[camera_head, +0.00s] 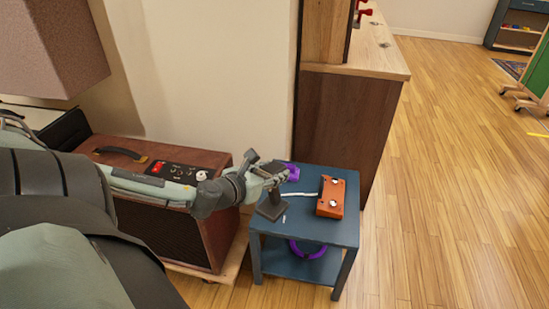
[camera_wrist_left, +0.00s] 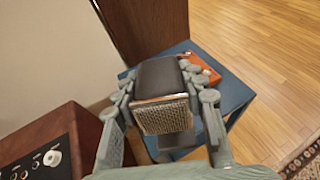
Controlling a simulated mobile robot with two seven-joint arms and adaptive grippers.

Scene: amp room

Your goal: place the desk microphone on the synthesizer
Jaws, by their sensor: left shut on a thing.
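The desk microphone has a dark base and stem (camera_head: 271,206) at the left part of a small blue table. Its boxy head, with a silver mesh front (camera_wrist_left: 165,116) and a dark top, fills the middle of the left wrist view. My left gripper (camera_head: 270,173) is shut on the microphone's head, with fingers on both sides of it. The microphone looks roughly upright. I cannot tell whether its base touches the table. I cannot make out a synthesizer in these views. My right gripper is not in view.
The blue table (camera_head: 341,233) also holds an orange box (camera_head: 331,198) with white knobs and a purple object (camera_head: 292,172). A purple ring (camera_head: 308,250) is on its lower shelf. A brown amplifier (camera_head: 215,225) stands left, a wooden cabinet (camera_head: 340,120) behind. Floor at right is clear.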

